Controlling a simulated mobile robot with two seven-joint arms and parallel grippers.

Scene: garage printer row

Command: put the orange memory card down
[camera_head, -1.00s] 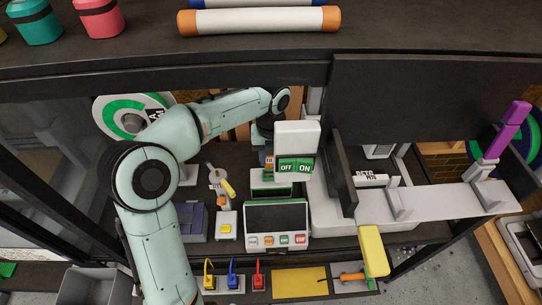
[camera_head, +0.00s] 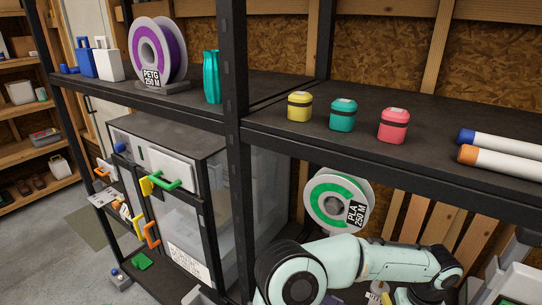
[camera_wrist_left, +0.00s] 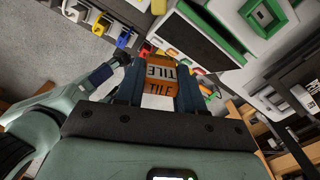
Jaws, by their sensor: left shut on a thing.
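My left gripper (camera_wrist_left: 160,88) shows in the left wrist view, with its two dark fingers shut on the orange memory card (camera_wrist_left: 161,71). The card is orange with a white part at its lower end and reads "TILE". It is held in front of the fingers, apart from the floor and machine behind it as far as I can tell. In the head view my left arm shows at the bottom right, but its gripper is out of view. My right gripper is in neither view.
In the wrist view a white machine with a green-edged dark screen (camera_wrist_left: 203,33) is close beyond the card. The head view shows a dark shelf with yellow (camera_head: 299,106), teal (camera_head: 343,115) and red (camera_head: 393,126) jars, a green spool (camera_head: 324,200) below, and a cabinet at left.

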